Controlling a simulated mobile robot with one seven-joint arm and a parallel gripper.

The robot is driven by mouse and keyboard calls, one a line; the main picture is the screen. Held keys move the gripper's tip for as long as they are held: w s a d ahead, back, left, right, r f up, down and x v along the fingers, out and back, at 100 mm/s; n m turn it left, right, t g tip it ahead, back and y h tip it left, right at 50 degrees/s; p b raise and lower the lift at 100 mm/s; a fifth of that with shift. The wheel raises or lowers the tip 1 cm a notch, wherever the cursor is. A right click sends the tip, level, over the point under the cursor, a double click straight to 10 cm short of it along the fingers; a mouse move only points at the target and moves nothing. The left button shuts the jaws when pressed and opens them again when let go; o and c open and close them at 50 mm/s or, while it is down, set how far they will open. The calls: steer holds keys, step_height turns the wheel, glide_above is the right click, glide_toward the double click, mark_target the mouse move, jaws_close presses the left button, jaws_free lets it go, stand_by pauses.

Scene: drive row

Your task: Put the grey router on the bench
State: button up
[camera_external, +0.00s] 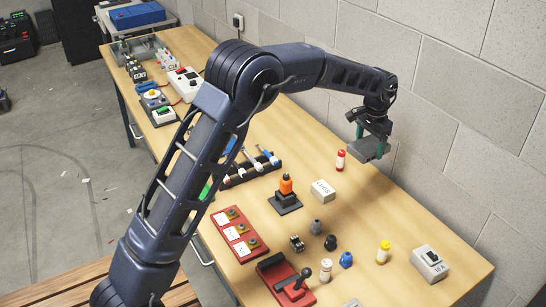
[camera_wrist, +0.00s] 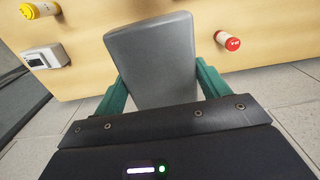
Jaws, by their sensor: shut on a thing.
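The grey router (camera_wrist: 155,62) is a flat slab with rounded corners, held between the green fingers of my gripper (camera_wrist: 155,88) in the wrist view. In the external view my gripper (camera_external: 371,144) is shut on the router (camera_external: 365,150), above the far part of the bench near the wall. The wooden bench (camera_external: 385,205) lies below it. In the external view the router appears raised over the bench top; its exact height is hard to tell.
A red bottle (camera_external: 340,160) and a white box (camera_external: 322,190) stand near the gripper. A yellow-capped bottle (camera_external: 383,252) and a grey switch box (camera_external: 429,263) stand at the right. An orange-topped item (camera_external: 286,187) is left of the box. Bare bench lies between the white box and switch box.

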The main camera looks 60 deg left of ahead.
steer(key=w+a, duration=0.1)
steer(key=a, duration=1.8)
glide_above(297, 148)
step_height(297, 148, down, 20)
steer(key=shift+w+a+f, duration=0.1)
steer(key=o, duration=1.2)
steer(key=shift+f, duration=0.1)
steer(key=shift+c, duration=0.2)
